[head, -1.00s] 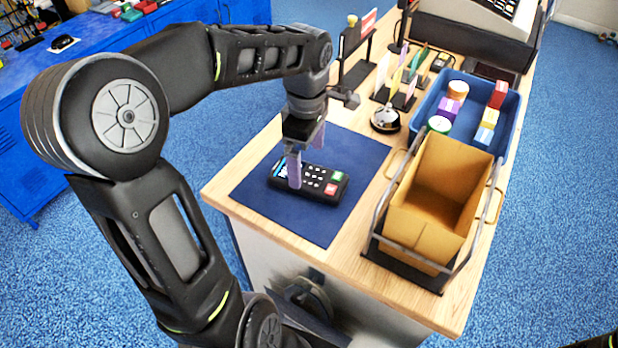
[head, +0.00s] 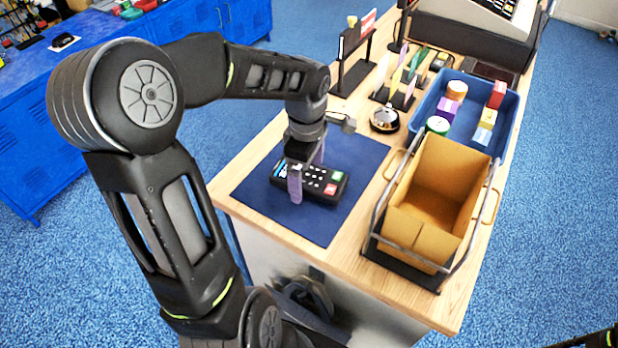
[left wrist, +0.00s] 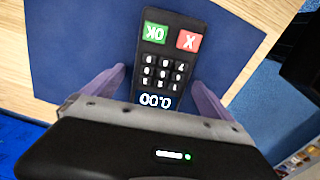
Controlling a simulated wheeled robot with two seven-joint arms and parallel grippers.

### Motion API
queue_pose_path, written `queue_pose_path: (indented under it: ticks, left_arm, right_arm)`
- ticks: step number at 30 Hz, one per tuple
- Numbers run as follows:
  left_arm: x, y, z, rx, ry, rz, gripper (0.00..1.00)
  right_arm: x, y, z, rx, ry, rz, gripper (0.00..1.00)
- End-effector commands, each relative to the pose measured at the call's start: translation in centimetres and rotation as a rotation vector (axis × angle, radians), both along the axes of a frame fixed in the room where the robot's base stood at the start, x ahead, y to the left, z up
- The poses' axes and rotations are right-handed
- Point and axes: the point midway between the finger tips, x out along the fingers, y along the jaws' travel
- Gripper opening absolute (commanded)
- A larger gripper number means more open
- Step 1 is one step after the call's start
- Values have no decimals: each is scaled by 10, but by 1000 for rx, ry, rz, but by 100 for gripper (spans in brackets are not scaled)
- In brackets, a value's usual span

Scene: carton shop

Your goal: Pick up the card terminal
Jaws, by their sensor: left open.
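The card terminal (head: 322,186) is a black keypad device with a green and a red key. It lies flat on the dark blue mat (head: 330,222) on the counter. My left gripper (head: 306,174) is open, pointing down over the display end of the terminal. In the left wrist view the terminal (left wrist: 165,62) lies between the two purple fingers (left wrist: 155,92), one to each side, with gaps visible. The display reads 0.00. The near finger hides part of the terminal in the head view. My right gripper is not in view.
An open cardboard box (head: 432,205) in a wire frame stands right of the mat. Behind it is a blue tray (head: 462,88) with several small items. A bell (head: 384,120) and card stands (head: 408,78) stand beyond the mat. The mat's front part is clear.

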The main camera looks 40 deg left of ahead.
Motion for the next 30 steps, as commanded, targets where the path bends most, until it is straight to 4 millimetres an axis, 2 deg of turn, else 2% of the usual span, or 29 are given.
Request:
queue_pose_path:
  ticks: [2,30]
  left_arm:
    - [0,0,0,0,0,0,96]
    - [0,0,0,0,0,0,19]
  right_arm:
    - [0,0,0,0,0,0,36]
    - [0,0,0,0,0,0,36]
